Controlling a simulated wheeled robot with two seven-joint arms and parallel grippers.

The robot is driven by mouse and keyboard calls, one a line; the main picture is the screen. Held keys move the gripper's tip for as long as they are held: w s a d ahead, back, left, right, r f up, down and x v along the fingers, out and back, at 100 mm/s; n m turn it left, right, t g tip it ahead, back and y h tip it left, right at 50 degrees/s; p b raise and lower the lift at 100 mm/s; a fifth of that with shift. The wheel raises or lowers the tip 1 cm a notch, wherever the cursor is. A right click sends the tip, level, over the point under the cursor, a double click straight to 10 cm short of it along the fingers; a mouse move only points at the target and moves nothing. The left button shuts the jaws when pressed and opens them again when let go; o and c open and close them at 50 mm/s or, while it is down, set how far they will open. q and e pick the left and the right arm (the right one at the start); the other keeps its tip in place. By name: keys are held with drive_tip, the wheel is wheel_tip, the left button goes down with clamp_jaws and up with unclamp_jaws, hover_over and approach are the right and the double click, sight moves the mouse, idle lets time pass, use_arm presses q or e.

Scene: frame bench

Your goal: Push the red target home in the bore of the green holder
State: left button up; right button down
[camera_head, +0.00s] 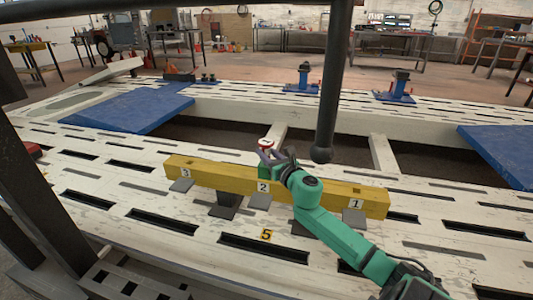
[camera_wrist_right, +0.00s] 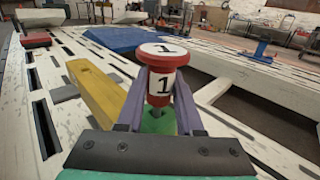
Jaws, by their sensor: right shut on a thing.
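The red target (camera_wrist_right: 163,55) is a red and white spool marked 1. It stands upright between the purple fingers of my right gripper (camera_wrist_right: 162,92) in the right wrist view. The gripper is shut on it. A green piece, seemingly the green holder (camera_wrist_right: 158,122), shows below the target between the fingers; its bore is hidden. In the head view the red target (camera_head: 265,143) shows small at the tip of my right gripper (camera_head: 272,155), just beyond the yellow beam. I cannot tell how deep the target sits. My left gripper is not in view.
A yellow beam (camera_head: 222,178) with number tags lies across the slotted white bench (camera_head: 130,217) beside the gripper. Blue plates lie at the left (camera_head: 130,108) and right (camera_head: 505,150). A dark vertical rod (camera_head: 332,80) hangs near the gripper. Blue clamps (camera_head: 303,78) stand farther back.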

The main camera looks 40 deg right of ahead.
drive_tip(key=shift+f+b, duration=0.75)
drive_tip(key=shift+f, duration=0.15)
drive_tip(key=shift+c, duration=2.4)
unclamp_jaws()
drive_tip(key=shift+s, duration=0.1)
drive_tip(key=s+a+p, duration=0.1)
drive_tip(key=s+a, duration=0.1)
drive_tip(key=s, duration=1.2)
drive_tip(key=shift+a+p, duration=0.3)
drive_tip(key=shift+s, duration=0.15)
